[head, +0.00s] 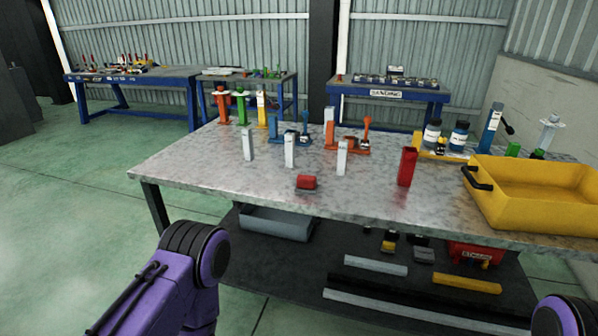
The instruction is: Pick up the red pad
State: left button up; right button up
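A small red pad (307,182) lies on the grey metal table (220,172), near the middle of its front part. It looks like a low red block with a thin darker layer under it. A taller red upright holder (407,167) stands to its right on the same table. Purple parts of my arms show at the lower left and the lower right corner. Neither gripper is in the head view, so what they hold cannot be seen.
White upright blocks (290,151) stand behind the pad. Orange and blue clamps (345,140) are farther back. A yellow tray (540,205) fills the table's right front. A lower shelf holds a grey bin (275,222) and bars. The table's left front is clear.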

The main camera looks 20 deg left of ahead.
aim_at(305, 184)
jog(key=u, duration=0.9)
jog(key=i, duration=0.4)
jog(key=z, duration=1.2)
